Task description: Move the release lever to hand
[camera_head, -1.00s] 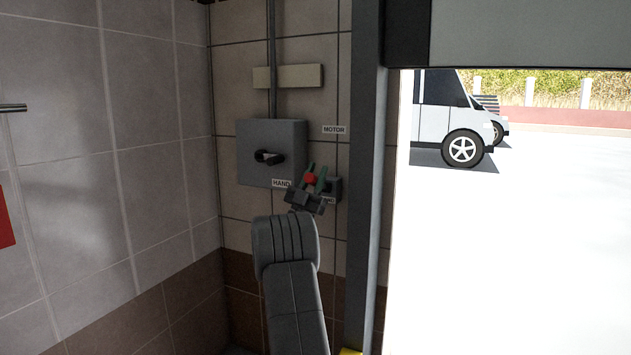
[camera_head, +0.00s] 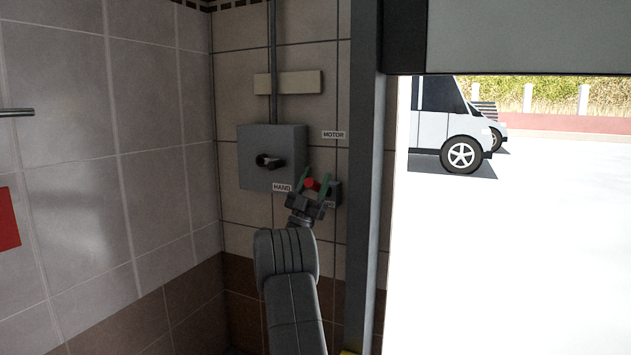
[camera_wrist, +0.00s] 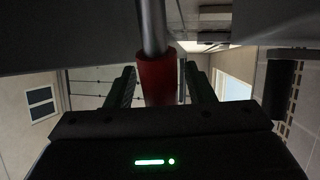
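The release lever's red grip (camera_head: 311,183) shows at the wall in the head view, in front of a small dark housing (camera_head: 336,189). In the wrist view the red grip (camera_wrist: 158,80) sits on a metal rod (camera_wrist: 152,25). My gripper (camera_head: 315,176) has green fingers, one on each side of the grip. In the wrist view a gap shows between each finger and the grip, so my gripper (camera_wrist: 160,85) is open around it. A MOTOR label (camera_head: 333,135) is above the lever. A HAND label (camera_head: 282,187) is to its left. A lower label is mostly hidden behind my gripper.
A grey box (camera_head: 255,142) with a dark rotary knob (camera_head: 268,161) is on the wall just left of the lever. A grey post (camera_head: 366,200) stands to the right, beside the doorway. A white van (camera_head: 440,125) is parked outside.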

